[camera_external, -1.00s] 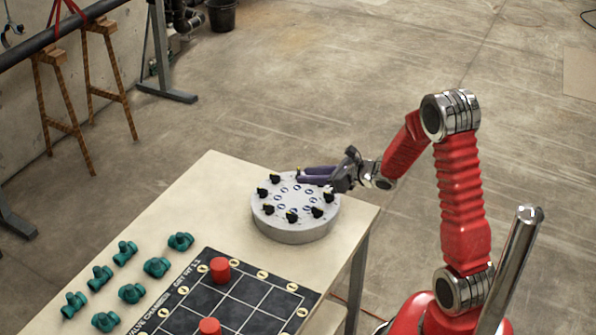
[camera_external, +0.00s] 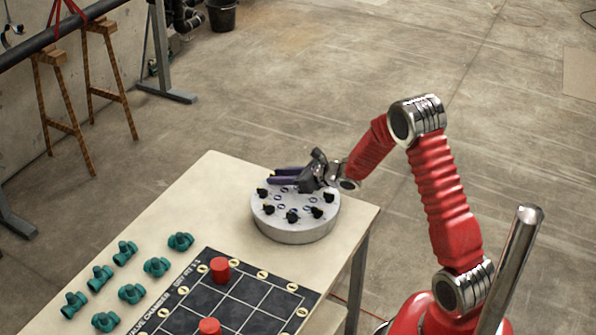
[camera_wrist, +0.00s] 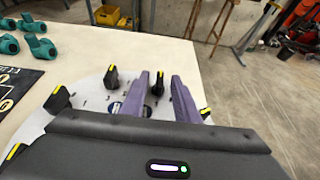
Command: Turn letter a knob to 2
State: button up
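A round grey disc (camera_external: 297,235) stands on the table and bears a ring of several black knobs with yellow marks. My gripper (camera_external: 270,177) is over its far left side, fingers roughly level. In the wrist view my gripper (camera_wrist: 160,75) has its two purple fingers apart. One black knob (camera_wrist: 158,84) shows between the fingertips; I cannot tell whether they touch it. Another knob (camera_wrist: 111,78) is just left of the left finger. The knob letters and the dial numbers are too small to read, so I cannot tell which is knob a.
The disc sits near the table's (camera_external: 222,181) far right corner. A black grid board (camera_external: 245,292) with red cylinders (camera_external: 220,270) and several green valves (camera_external: 130,292) lie toward the front left. A yellow crate (camera_wrist: 107,14) is on the floor beyond.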

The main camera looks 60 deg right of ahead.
grip_shut()
dwell(0.3)
jog(key=shift+a+f+m+h, duration=0.15)
jog(key=shift+f+m+h, duration=0.05)
jog(key=shift+m+h, duration=0.65)
jog(key=shift+c, duration=0.8)
grip_release()
jog(key=shift+o, duration=0.8)
jog(key=shift+r, duration=0.1)
jog(key=shift+s+r, duration=0.1)
jog(key=shift+v, duration=6.8)
